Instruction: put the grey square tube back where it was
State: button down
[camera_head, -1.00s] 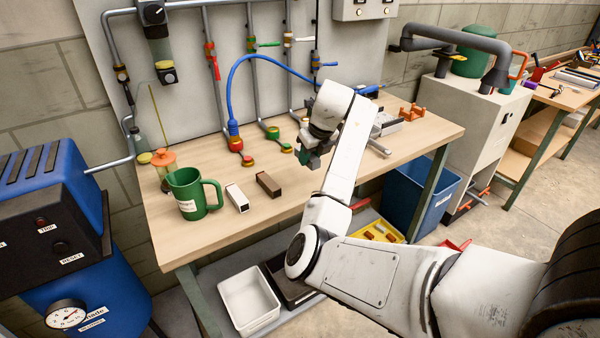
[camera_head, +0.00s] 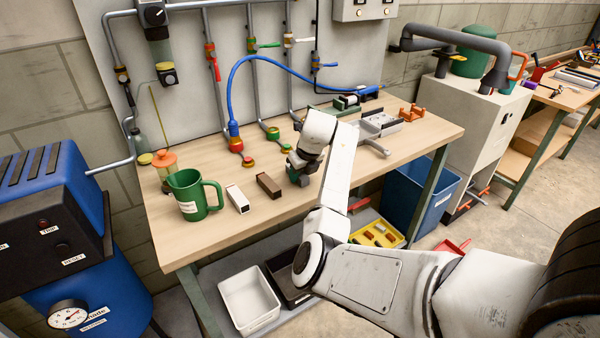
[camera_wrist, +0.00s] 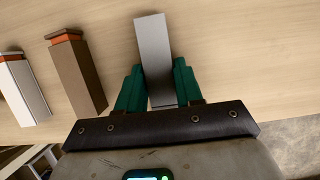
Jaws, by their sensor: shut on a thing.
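The grey square tube (camera_wrist: 153,55) is between the green fingers of my gripper (camera_wrist: 156,88) in the wrist view. My gripper is shut on it, with the tube's long side pointing away from the palm. In the head view my gripper (camera_head: 299,178) is low over the wooden bench, right of the brown tube (camera_head: 269,185). The held tube is hidden there by the gripper. I cannot tell whether the tube touches the bench. The brown tube (camera_wrist: 77,75) and a white tube (camera_wrist: 22,88) lie left of the grey one in the wrist view, both with orange ends.
The white tube (camera_head: 237,199) and a green mug (camera_head: 190,194) are left of the brown tube. A blue hose (camera_head: 236,90) arches over the bench (camera_head: 230,240). A grey fixture (camera_head: 378,126) is to the right. Bare wood lies around the gripper.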

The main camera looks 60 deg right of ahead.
jog(key=c, duration=0.7)
grip_release()
jog(key=shift+f, duration=0.15)
jog(key=shift+c, duration=0.2)
